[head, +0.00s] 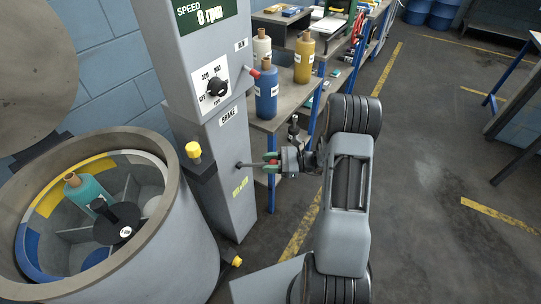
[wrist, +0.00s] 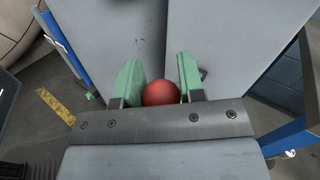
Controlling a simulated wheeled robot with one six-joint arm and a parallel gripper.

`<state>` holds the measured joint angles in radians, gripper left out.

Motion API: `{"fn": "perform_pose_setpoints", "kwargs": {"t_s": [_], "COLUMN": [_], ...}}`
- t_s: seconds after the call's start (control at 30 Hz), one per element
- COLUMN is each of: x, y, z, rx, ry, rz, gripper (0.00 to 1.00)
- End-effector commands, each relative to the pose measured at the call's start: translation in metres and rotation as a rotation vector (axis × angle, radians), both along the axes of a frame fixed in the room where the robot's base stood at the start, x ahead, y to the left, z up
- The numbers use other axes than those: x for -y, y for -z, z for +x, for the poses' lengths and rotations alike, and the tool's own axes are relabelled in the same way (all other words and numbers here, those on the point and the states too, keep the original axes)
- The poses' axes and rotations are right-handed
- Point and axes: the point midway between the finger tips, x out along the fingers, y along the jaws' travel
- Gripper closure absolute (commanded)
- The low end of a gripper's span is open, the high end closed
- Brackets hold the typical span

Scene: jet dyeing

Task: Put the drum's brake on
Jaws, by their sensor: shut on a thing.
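The brake lever (head: 246,165) sticks out of the grey control column (head: 230,190) below the BRAKE label (head: 228,117). It looks about level, pointing right. My gripper (head: 272,166) is shut on its red ball knob (wrist: 162,93), which sits between the green fingers in the wrist view. The fingers hide part of the knob. The drum (head: 125,205) at left is open, with a teal bottle (head: 88,193) inside, beside a black hub. The speed display (head: 210,14) reads 0 rpm.
A dial (head: 215,87) and a red RUN knob (head: 254,74) are above the lever. A yellow-topped knob (head: 193,150) is on the column's left. A workbench (head: 285,112) with several bottles stands behind. Floor at right is clear.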

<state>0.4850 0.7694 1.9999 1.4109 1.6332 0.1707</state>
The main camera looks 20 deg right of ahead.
Motion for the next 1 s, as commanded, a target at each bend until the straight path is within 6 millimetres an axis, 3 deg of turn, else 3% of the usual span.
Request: {"fn": "perform_pose_setpoints", "kwargs": {"t_s": [0.3,0.83,0.87,1.0], "x": [0.007,0.009,0.009,0.009], "y": [0.019,0.022,0.022,0.022], "z": [-0.012,-0.014,-0.014,-0.014], "rx": [-0.008,-0.011,-0.011,-0.009], "ry": [-0.006,-0.005,-0.005,-0.003], "rz": [0.002,0.004,0.004,0.003], "gripper": [1.0,1.0,0.63,0.5]}}
